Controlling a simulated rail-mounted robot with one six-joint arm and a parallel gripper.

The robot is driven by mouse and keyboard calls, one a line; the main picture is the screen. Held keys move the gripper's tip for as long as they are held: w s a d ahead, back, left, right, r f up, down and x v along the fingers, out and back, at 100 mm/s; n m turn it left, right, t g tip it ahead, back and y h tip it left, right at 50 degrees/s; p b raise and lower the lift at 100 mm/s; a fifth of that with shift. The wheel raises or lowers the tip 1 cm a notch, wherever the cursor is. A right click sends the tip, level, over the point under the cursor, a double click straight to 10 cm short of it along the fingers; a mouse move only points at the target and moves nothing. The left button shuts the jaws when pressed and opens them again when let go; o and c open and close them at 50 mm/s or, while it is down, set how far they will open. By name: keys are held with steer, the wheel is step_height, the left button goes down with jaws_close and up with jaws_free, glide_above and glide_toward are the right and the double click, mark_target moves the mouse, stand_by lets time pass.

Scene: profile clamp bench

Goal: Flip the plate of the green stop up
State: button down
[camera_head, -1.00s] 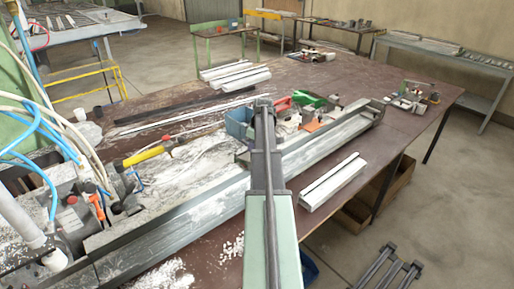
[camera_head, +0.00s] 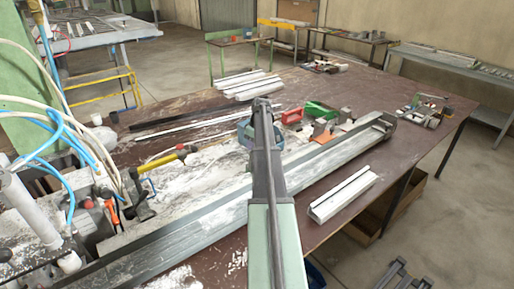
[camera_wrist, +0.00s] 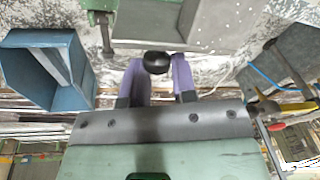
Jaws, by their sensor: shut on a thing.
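My gripper (camera_wrist: 160,72) has its two purple fingers closed around a black round knob (camera_wrist: 156,61) in the wrist view. A grey plate-like part (camera_wrist: 150,22) lies just beyond the knob. A green part (camera_wrist: 104,5) shows at the top edge, beside the grey part; I cannot tell for sure whether the knob belongs to it. In the head view a green stop (camera_head: 319,109) stands on the bench right of my arm's far end, next to a red piece (camera_head: 291,117). My gripper is hidden behind my arm there, and the angle of the stop's plate is unclear.
A blue open box (camera_wrist: 76,68) stands left of my gripper; in the head view my arm partly covers it. A long metal profile rail (camera_head: 205,222) crosses the bench. A hammer with a yellow handle (camera_head: 165,161) lies left, a white profile (camera_head: 342,194) right.

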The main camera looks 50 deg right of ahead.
steer(key=shift+w+d+f+b, duration=0.2)
steer(key=shift+w+d, duration=0.05)
steer(key=shift+w, duration=0.25)
steer(key=shift+w+d+f+b, duration=0.15)
steer(key=shift+w+d+f, duration=0.05)
steer(key=shift+w, duration=0.35)
steer(key=c, duration=1.2)
jaws_free()
steer(key=shift+d, duration=0.15)
steer(key=shift+o, duration=1.3)
steer(key=shift+w+d+f, duration=0.15)
steer(key=shift+f, duration=0.15)
steer(key=shift+r, duration=0.1)
step_height(320, 180, up, 11)
steer(key=s+d+p, duration=0.1)
steer(key=p, duration=0.9)
steer(key=shift+s+f+p, duration=0.2)
steer(key=shift+s+p, duration=0.1)
